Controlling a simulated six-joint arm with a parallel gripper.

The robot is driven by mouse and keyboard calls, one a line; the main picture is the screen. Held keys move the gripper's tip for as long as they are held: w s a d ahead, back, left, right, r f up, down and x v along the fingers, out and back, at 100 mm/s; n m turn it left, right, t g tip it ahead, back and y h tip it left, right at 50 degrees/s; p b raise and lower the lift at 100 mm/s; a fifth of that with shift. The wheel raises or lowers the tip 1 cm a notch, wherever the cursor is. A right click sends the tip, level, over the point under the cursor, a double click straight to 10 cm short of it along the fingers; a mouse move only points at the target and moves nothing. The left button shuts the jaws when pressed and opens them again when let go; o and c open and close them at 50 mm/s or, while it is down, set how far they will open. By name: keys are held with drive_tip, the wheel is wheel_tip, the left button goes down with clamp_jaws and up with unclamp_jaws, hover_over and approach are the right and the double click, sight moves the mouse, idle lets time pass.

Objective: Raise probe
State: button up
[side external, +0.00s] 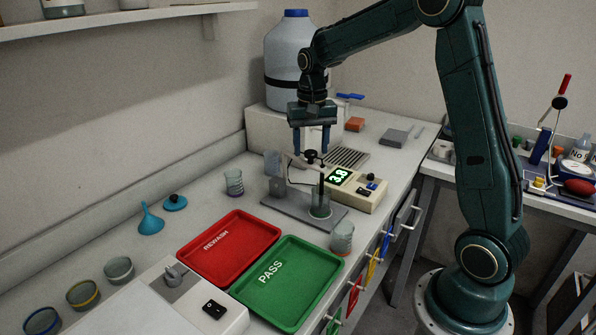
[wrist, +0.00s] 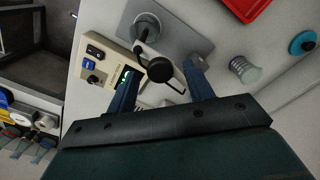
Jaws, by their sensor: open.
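The probe (side external: 321,185) is a thin dark rod standing upright, its lower end in a clear glass beaker (side external: 320,207) on a grey stand plate. A black round knob (side external: 312,157) sits on the probe's holder arm, just below my gripper (side external: 312,149). My gripper points down and is open, its two blue fingers apart. In the wrist view the knob (wrist: 160,69) shows between the fingertips (wrist: 163,67); I cannot tell whether either finger touches it. The beaker also shows beyond it in the wrist view (wrist: 147,22).
A beige meter (side external: 357,190) reading 3.8 stands right of the beaker. Glass beakers stand on either side (side external: 234,182), (side external: 342,237). A red REWASH tray (side external: 200,262) and green PASS tray (side external: 325,265) lie in front. A large bottle (side external: 290,60) stands behind my gripper.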

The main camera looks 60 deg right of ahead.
drive_tip(key=shift+f, duration=0.4)
clamp_jaws()
drive_tip(key=shift+w+r, duration=0.15)
